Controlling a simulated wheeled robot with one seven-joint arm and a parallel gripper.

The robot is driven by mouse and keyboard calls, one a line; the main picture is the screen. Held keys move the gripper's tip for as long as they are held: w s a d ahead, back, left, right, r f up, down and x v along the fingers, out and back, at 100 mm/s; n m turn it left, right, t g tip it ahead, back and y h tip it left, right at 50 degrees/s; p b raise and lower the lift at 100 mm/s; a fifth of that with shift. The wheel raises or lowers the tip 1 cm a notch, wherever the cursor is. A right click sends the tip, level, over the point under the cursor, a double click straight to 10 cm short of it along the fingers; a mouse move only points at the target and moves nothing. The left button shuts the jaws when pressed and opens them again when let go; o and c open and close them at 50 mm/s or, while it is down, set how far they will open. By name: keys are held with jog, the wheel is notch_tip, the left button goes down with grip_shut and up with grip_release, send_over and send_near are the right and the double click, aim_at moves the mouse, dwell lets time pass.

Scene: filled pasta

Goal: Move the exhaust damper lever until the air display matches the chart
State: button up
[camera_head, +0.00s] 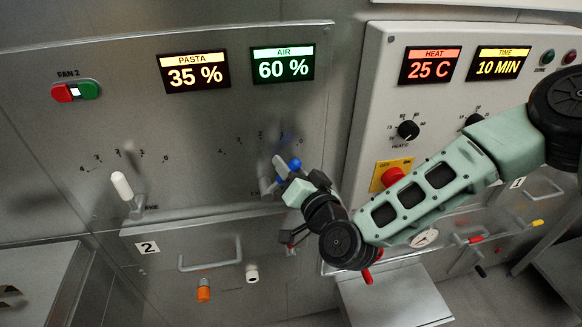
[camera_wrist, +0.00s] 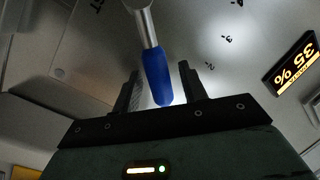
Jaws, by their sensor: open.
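The exhaust damper lever has a blue handle (camera_head: 295,164) and sits on the left panel below the air display, over a numbered scale. In the wrist view its blue handle (camera_wrist: 158,78) on a metal rod reaches down between the two fingers. My gripper (camera_head: 276,178) is open around the lever, with a gap visible on each side of the handle in the wrist view (camera_wrist: 160,82). The air display (camera_head: 283,64) reads 60 % in green. I cannot make out a chart in these views.
A white-handled lever (camera_head: 122,186) stands to the left, under the pasta display (camera_head: 194,73) reading 35 %. A fan switch (camera_head: 75,90) is at upper left. The right panel has a red knob (camera_head: 392,177) close to my arm. A drawer handle (camera_head: 210,263) lies below.

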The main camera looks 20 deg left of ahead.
grip_shut()
jog(key=shift+s+a+r+n, duration=0.25)
jog(key=shift+a+r+n, duration=0.1)
jog(key=shift+n, duration=0.25)
jog(key=n, duration=0.1)
jog(key=a+n+h, duration=0.1)
jog(key=shift+s+a+r+n+g+b, duration=0.2)
jog(key=shift+s+r+n+g+b, duration=0.1)
jog(key=shift+s+r+b, duration=0.1)
grip_release()
jog(key=shift+s, duration=0.1)
